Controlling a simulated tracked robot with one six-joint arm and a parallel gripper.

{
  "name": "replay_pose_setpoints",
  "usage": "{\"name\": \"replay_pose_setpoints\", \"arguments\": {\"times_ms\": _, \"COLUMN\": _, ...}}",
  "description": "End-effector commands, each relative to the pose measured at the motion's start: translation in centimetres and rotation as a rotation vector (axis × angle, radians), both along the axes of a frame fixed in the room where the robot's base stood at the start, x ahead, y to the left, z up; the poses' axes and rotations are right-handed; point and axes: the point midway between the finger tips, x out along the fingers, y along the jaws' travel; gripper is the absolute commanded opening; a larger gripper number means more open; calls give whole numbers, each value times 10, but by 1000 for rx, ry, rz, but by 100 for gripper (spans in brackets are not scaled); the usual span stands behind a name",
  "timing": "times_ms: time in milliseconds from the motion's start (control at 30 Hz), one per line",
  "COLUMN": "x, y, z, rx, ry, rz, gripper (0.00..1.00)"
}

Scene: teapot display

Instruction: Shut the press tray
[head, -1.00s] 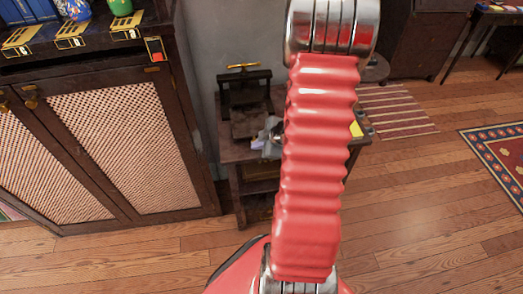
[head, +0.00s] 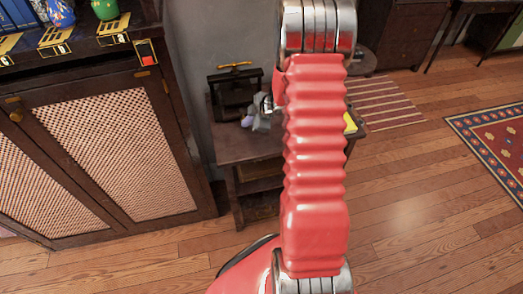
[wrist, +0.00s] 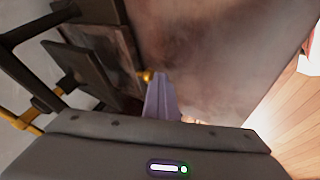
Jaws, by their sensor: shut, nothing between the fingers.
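The dark press (head: 233,92) with a yellow bar on top stands at the back of a small wooden table. In the head view its tray does not stick out in front. In the wrist view the dark tray (wrist: 112,68) lies at the press frame, with a small brass knob (wrist: 147,75) at its edge. My gripper (head: 248,121) is beside the front of the press, partly hidden by my red arm. Its purple fingers (wrist: 162,97) are shut and empty, close to the knob; I cannot tell whether they touch.
The small table (head: 243,150) has bare top in front of the press. A yellow thing (head: 350,123) lies at its right side. A dark cabinet (head: 110,140) with woven doors stands close on the left. Open wooden floor lies to the right.

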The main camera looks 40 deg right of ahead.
Motion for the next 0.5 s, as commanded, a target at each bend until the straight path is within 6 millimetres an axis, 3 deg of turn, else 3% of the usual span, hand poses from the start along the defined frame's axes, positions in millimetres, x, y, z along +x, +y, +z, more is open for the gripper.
{"name": "replay_pose_setpoints", "arguments": {"times_ms": 500, "x": 11, "y": 7, "z": 2, "rx": -2, "ry": -5, "rz": 14, "gripper": 0}}
